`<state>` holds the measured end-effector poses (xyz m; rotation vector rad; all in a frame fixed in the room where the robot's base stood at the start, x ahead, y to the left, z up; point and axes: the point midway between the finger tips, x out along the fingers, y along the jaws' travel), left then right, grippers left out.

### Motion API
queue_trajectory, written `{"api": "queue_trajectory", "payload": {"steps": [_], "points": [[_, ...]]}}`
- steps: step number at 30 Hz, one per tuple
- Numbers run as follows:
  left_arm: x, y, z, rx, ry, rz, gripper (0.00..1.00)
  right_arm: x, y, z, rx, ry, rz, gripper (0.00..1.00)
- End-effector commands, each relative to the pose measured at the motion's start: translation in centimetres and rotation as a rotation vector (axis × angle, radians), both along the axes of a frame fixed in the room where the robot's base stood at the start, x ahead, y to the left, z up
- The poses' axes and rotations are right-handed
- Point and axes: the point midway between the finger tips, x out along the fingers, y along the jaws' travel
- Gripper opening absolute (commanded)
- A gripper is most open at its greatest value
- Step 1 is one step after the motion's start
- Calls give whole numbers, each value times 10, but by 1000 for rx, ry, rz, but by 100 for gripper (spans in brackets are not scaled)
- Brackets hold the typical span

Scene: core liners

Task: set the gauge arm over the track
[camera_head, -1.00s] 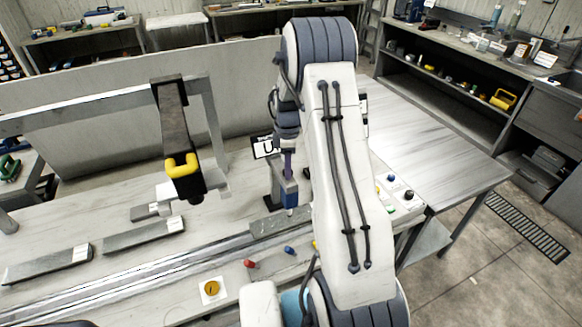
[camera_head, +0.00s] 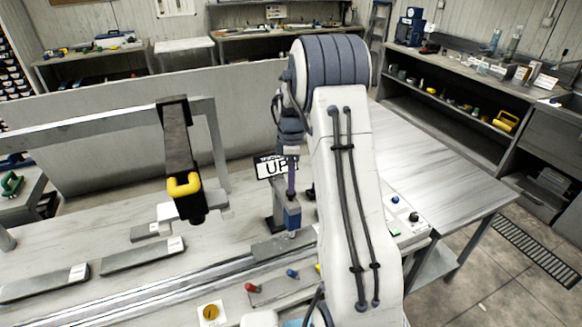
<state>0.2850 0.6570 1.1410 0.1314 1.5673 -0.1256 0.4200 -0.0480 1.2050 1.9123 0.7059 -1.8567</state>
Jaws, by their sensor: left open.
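The gauge arm (camera_head: 177,145) is a black bar with a yellow grip (camera_head: 184,185) at its lower end. It hangs from a grey overhead frame at left, with pale blocks beside its lower end. The metal track (camera_head: 150,287) runs across the bench below and in front of it. My left arm rises through the middle and bends over at the top. My left gripper (camera_head: 291,150) is right of the gauge arm and apart from it. It is open; its fingertips are hard to make out. My right gripper is not in view.
Grey liners with white labels (camera_head: 143,256) lie behind the track. A blue-and-purple fixture (camera_head: 292,214) stands beside an "UP" sign (camera_head: 276,167). Red (camera_head: 251,288) and blue knobs and a yellow button (camera_head: 210,313) sit in front. The right tabletop (camera_head: 430,150) is bare.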

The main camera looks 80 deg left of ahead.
Motion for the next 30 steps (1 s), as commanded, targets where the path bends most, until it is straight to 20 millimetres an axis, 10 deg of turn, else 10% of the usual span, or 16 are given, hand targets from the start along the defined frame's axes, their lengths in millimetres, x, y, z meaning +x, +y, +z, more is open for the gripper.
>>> {"api": "queue_trajectory", "payload": {"steps": [12,30], "points": [[-1,0,61,2,0,1,69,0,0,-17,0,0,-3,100],[0,0,63,1,0,1,69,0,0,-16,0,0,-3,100]]}}
